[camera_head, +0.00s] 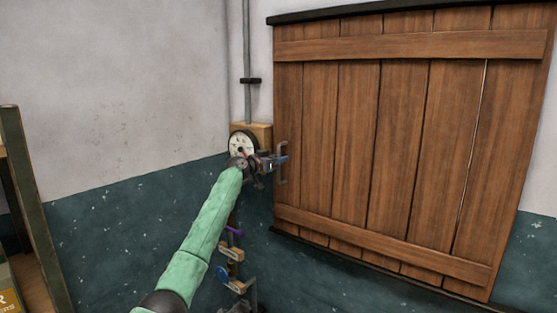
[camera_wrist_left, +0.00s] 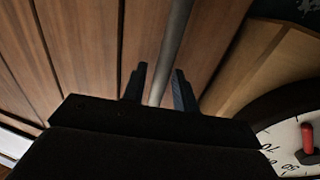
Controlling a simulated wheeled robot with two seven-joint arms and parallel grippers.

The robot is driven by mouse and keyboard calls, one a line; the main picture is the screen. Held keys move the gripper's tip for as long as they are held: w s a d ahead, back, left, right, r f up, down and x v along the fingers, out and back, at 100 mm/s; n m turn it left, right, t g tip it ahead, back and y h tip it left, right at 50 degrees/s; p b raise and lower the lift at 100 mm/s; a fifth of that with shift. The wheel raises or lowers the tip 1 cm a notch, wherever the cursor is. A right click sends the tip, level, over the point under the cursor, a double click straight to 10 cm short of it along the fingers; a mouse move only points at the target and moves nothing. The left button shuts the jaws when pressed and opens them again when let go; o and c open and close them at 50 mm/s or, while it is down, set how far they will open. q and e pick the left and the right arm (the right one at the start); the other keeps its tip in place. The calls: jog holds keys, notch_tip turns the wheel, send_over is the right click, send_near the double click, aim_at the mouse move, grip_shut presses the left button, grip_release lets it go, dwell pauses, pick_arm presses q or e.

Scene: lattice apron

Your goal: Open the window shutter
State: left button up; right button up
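The window shutter (camera_head: 400,130) is made of brown vertical planks with two cross boards and lies flat in its frame, closed. A grey metal bar handle (camera_head: 283,150) stands at its left edge. My left gripper (camera_head: 279,161) is at this handle. In the left wrist view the handle bar (camera_wrist_left: 172,50) runs between the two dark fingers of the left gripper (camera_wrist_left: 160,88). The fingers look open, one on each side of the bar, with a narrow gap visible. Whether either finger touches it is hard to tell. My right gripper is in neither view.
A round white dial gauge (camera_head: 242,145) on a wooden block (camera_head: 262,130) sits just left of the handle, close to my wrist. A vertical pipe (camera_head: 247,50) rises above it; valves and pipework (camera_head: 232,253) are below. A shelf (camera_head: 35,210) stands at far left.

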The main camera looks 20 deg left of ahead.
pick_arm(q)
grip_shut()
jog(key=shift+d, duration=0.15)
